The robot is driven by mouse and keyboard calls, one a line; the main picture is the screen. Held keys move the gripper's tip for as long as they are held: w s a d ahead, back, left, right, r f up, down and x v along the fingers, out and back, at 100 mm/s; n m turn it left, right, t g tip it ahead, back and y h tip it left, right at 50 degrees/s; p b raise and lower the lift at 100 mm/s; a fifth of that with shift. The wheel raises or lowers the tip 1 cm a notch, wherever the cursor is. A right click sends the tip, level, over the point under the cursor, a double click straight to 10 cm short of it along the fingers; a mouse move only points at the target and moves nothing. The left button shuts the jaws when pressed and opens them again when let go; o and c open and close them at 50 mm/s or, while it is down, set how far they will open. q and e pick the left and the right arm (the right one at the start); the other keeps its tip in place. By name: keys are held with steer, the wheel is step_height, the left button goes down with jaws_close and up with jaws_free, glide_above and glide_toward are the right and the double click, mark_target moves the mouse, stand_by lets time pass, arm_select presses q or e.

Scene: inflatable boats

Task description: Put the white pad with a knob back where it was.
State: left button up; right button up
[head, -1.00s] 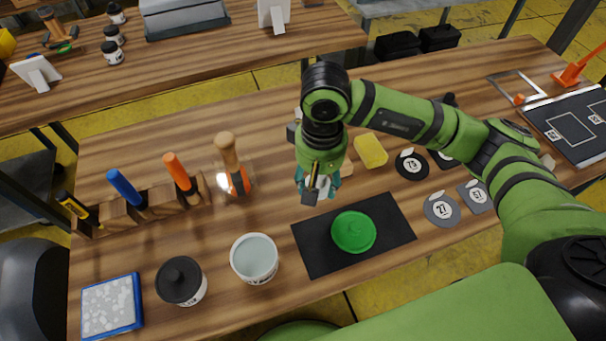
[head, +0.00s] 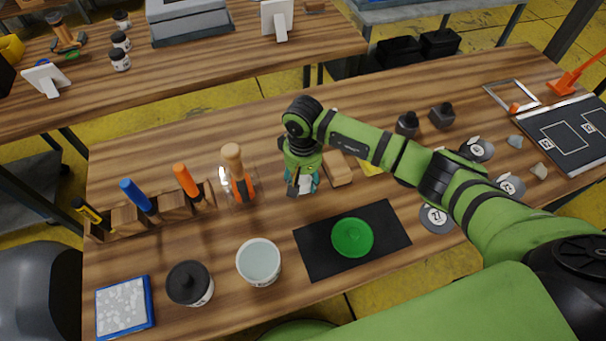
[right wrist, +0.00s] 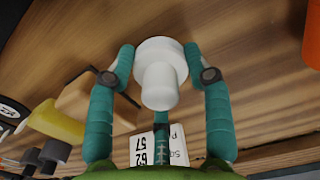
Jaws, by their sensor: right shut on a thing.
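The white pad with a knob (right wrist: 160,70) is between the teal fingers of my right gripper (right wrist: 163,65) in the right wrist view, its knob pointing toward the camera. My right gripper is shut on it. In the head view my right gripper (head: 299,184) points down over the middle of the table, right of the clear holder with an orange-bladed tool. My fingers and arm mostly hide the pad there, so I cannot tell whether it touches the table. My left gripper is not in view.
A wooden block (head: 337,168) stands close right of my gripper. The tool (head: 235,170) stands close left. In front are a black mat (head: 385,240) with a green disc (head: 352,237) and a white tub (head: 258,262). Bare wood lies between gripper and mat.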

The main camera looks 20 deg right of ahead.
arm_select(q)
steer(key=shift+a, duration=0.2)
arm_select(e)
steer(key=shift+f+b, duration=0.2)
steer(key=shift+b, duration=0.1)
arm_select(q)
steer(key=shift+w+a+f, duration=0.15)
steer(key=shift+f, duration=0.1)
arm_select(e)
steer(key=o, duration=1.1)
steer(key=shift+r, duration=0.1)
steer(key=shift+r, duration=0.1)
step_height(320, 180, up, 11)
steer(key=b, duration=0.3)
steer(key=shift+r, duration=0.1)
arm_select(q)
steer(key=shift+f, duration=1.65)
arm_select(e)
steer(key=shift+r, duration=0.4)
